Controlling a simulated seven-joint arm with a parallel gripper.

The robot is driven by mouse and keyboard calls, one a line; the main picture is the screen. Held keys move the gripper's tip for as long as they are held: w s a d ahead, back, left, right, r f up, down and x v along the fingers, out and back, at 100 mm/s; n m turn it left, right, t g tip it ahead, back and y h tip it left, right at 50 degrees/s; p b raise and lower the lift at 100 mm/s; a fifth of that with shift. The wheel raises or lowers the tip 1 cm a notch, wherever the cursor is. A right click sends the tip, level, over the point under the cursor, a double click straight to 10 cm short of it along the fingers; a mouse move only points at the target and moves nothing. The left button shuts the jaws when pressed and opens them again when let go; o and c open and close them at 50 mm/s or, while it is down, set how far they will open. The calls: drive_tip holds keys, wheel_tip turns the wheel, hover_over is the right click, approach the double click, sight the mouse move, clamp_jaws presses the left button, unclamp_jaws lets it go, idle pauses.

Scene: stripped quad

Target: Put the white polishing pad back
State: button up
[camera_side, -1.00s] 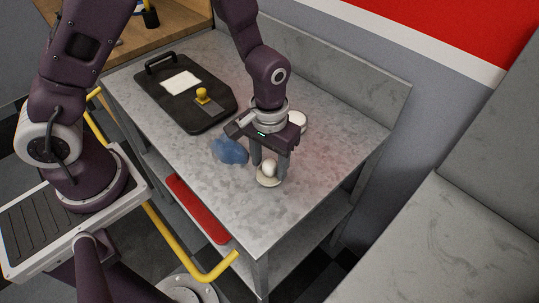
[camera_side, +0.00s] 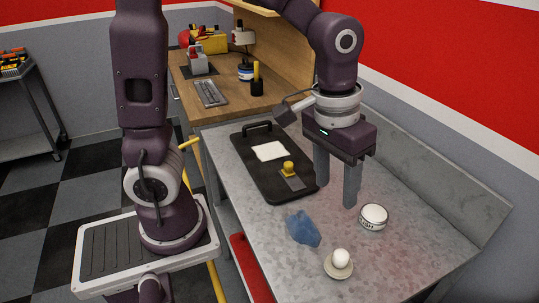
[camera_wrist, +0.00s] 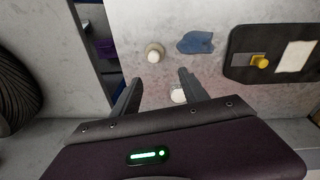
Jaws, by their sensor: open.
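A round cream disc with a white ball knob, which looks like the white polishing pad (camera_side: 339,264), lies on the grey metal table near its front edge. It also shows in the wrist view (camera_wrist: 155,52), beyond my fingers. My gripper (camera_side: 337,192) is open and empty, raised above the table behind the pad and apart from it. Both fingers show in the wrist view (camera_wrist: 159,78) with nothing between their tips. A black board (camera_side: 252,179) with a handle lies at the table's back left. It bears a flat white square (camera_side: 270,151) and a yellow-knobbed tool (camera_side: 289,171).
A crumpled blue cloth (camera_side: 303,228) lies between the board and the pad. A round white tin (camera_side: 373,216) stands right of my fingers. A low grey wall (camera_side: 440,190) runs along the table's right side. The table's front right is clear.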

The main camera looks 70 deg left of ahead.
drive_tip(key=s+a+r+t, duration=0.2)
drive_tip(key=s+a+r, duration=0.1)
drive_tip(key=s, duration=0.3)
drive_tip(key=s+a+r+m+t, duration=0.1)
drive_tip(key=s+a+r+t, duration=0.1)
drive_tip(key=s, duration=0.5)
drive_tip(key=shift+a+r+m+y, duration=0.3)
drive_tip(key=shift+a+r, duration=0.3)
drive_tip(key=shift+r, duration=0.3)
drive_tip(key=shift+w, duration=0.1)
